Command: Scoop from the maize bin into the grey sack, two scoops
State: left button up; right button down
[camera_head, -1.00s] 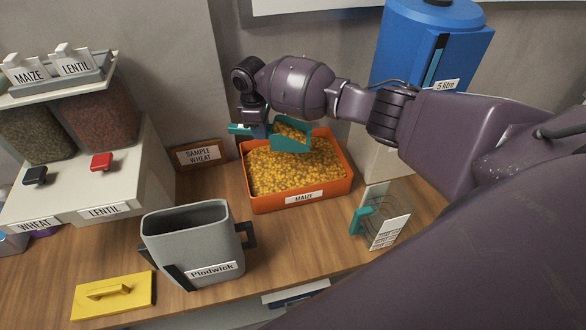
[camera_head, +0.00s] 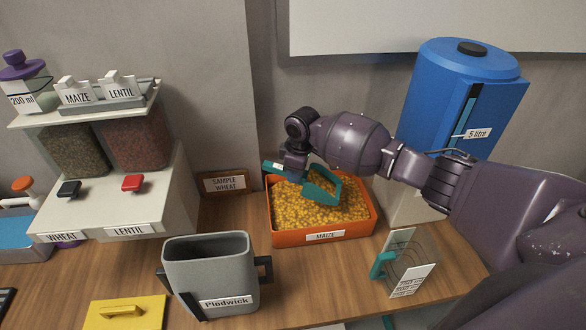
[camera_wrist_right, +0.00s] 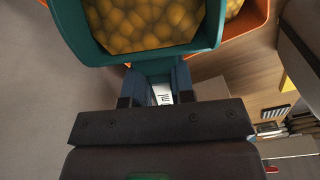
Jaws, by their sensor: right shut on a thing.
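The orange maize bin (camera_head: 292,240), labelled MAIZE, stands on the counter, filled with yellow maize. My right gripper (camera_head: 296,164) is shut on the handle of a teal scoop (camera_head: 318,190), over the back part of the bin. In the right wrist view the gripper (camera_wrist_right: 157,85) holds the scoop (camera_wrist_right: 150,62), which has maize kernels in it. Whether the scoop touches the maize in the bin is unclear. A grey open-topped container (camera_head: 208,275) labelled Plodwick, with dark handles, stands in front and left of the bin; it looks rigid and its bottom is hidden. My left gripper is out of view.
A dispenser (camera_head: 120,200) with wheat and lentil stands left. A blue tank (camera_head: 455,100) stands back right. A small stand with a teal part (camera_head: 382,264) is right of the bin. A yellow lid (camera_head: 125,312) lies front left.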

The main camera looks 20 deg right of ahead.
jog(key=s+a+r+n+g+y, duration=0.1)
jog(key=s+a+r+n+y, duration=0.3)
jog(key=a+r+n, duration=0.4)
jog(key=shift+s+r+n+g+y, duration=0.3)
jog(key=shift+s+r+n+y, duration=0.15)
jog(key=shift+r+n, duration=0.2)
dwell(0.3)
